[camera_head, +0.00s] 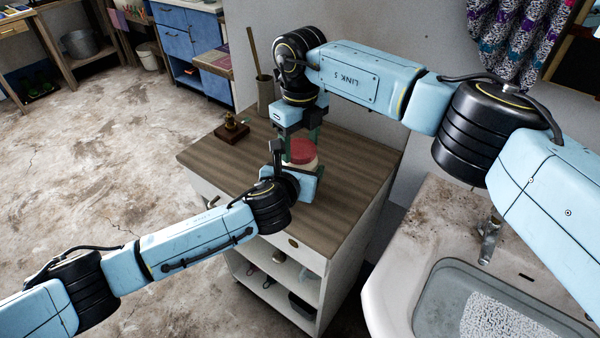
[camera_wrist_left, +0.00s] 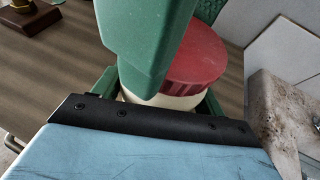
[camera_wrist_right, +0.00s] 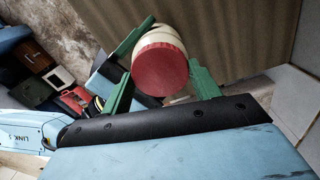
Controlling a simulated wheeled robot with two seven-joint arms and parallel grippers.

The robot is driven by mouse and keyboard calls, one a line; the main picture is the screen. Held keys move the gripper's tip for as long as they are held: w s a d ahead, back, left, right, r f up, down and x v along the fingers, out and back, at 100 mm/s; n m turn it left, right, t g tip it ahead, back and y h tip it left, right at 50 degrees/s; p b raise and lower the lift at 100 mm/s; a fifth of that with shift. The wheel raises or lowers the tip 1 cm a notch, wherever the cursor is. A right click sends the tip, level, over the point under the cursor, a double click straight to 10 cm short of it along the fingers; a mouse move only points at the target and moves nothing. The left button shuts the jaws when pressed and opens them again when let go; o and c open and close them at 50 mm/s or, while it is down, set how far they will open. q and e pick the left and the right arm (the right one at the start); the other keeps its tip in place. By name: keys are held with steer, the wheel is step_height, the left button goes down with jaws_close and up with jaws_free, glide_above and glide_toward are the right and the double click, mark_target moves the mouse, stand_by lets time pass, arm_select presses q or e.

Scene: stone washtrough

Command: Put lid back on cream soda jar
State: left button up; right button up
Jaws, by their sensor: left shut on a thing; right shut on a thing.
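The cream soda jar (camera_head: 303,168) has a cream body and stands upright on the wooden cabinet top. Its red lid (camera_head: 302,149) is on top of it, with no clear gap; I cannot tell if it is fully seated. The lid (camera_wrist_left: 195,62) and cream body (camera_wrist_left: 165,99) show in the left wrist view, partly hidden by a green finger. My left gripper (camera_head: 290,176) is shut on the jar body from the near side. My right gripper (camera_head: 301,140) comes from above, its green fingers on both sides of the lid (camera_wrist_right: 160,70), shut on it.
The wooden cabinet top (camera_head: 345,185) is mostly bare. A small wooden-based brass object (camera_head: 231,129) stands at its left, and a tall holder with a stick (camera_head: 265,95) at the back. The stone washtrough (camera_head: 395,275) is to the right, with a tap (camera_head: 489,240).

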steer(key=o, duration=1.1)
steer(key=shift+r, duration=2.3)
steer(key=shift+c, duration=1.5)
step_height(320, 180, up, 2)
steer(key=n, duration=0.7)
steer(key=r+n, duration=0.1)
steer(key=n, duration=0.3)
steer(key=shift+r, duration=0.25)
